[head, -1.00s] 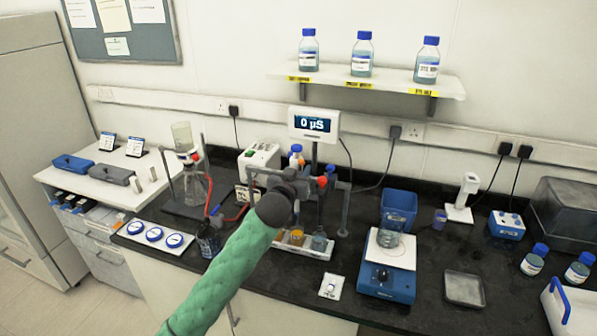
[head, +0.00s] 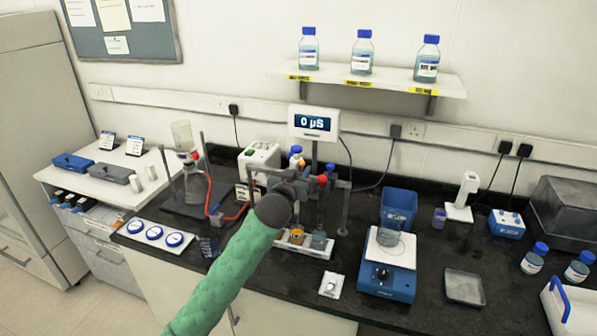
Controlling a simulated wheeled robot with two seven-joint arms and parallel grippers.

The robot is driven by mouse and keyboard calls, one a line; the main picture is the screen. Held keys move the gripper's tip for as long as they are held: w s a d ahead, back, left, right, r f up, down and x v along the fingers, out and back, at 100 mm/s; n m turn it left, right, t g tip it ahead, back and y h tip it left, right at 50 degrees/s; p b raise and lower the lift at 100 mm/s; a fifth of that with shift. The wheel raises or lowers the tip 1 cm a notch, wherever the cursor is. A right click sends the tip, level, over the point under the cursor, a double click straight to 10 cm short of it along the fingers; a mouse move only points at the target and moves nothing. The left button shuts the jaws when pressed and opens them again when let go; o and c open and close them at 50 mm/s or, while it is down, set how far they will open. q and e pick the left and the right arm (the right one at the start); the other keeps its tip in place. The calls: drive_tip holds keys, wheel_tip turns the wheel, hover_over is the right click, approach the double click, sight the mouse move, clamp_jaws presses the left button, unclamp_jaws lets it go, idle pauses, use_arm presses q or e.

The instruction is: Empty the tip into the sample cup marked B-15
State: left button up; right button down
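My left arm reaches in from the bottom left, its green sleeve ending in a dark wrist. My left gripper (head: 296,189) is mostly hidden beyond that wrist, in front of the column stand (head: 345,186). I cannot see whether its fingers are open, or any tip in them. A white tray (head: 322,254) below the stand holds small cups, including an orange one (head: 297,236) and a grey-blue one (head: 319,240). My arm covers the tray's left part. No marking B-15 is readable. My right gripper is not in view.
A meter (head: 314,124) reading "0 µS" stands behind the column stand. A flask stand (head: 190,203) with red tubing is left. Dark bench is clear around the grey dish (head: 464,287).

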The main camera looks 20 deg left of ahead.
use_arm(q)
drive_tip(key=shift+f+b, duration=0.5)
drive_tip(key=shift+f, duration=0.65)
